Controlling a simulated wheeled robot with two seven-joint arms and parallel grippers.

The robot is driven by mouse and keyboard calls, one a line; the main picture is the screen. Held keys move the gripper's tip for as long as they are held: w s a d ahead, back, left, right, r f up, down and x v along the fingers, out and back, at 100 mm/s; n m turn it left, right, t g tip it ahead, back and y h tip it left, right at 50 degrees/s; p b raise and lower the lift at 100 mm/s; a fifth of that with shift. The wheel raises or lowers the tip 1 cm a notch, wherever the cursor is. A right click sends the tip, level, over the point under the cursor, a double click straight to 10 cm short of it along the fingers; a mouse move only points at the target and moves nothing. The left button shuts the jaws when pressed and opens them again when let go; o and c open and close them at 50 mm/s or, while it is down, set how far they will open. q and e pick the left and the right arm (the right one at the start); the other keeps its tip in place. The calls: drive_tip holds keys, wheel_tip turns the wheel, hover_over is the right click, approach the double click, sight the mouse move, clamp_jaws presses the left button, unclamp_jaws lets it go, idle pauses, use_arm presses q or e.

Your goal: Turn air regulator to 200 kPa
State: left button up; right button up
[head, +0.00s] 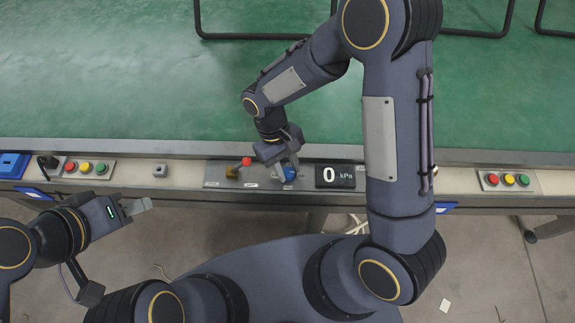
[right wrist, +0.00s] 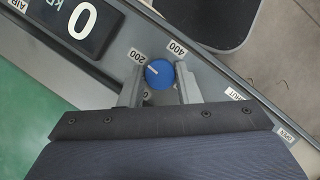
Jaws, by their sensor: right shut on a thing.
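The air regulator is a blue round knob (right wrist: 159,74) with a white pointer line, on the grey control panel. In the right wrist view labels 200 and 400 stand around it, and the pointer slants toward the left, near the 200 side. In the head view the knob (head: 290,173) is partly covered by my right gripper (head: 287,167). My right gripper (right wrist: 159,88) is shut on the knob, one finger on each side. The pressure display (head: 336,175) reads 0 kPa. My left gripper (head: 139,207) is in front of the panel, away from the knob; its finger gap is unclear.
A red-handled valve (head: 240,167) stands left of the knob. Red, yellow and green buttons sit at the left (head: 86,168) and right (head: 507,180). A green conveyor surface (head: 110,70) with black frames lies behind. Grey floor is in front.

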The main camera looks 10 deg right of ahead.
drive_tip(key=shift+n, duration=0.6)
drive_tip(key=o, duration=1)
drive_tip(key=shift+r, duration=0.1)
drive_tip(key=v, duration=0.7)
drive_tip(key=shift+a+r, duration=0.2)
drive_tip(key=shift+r, duration=0.1)
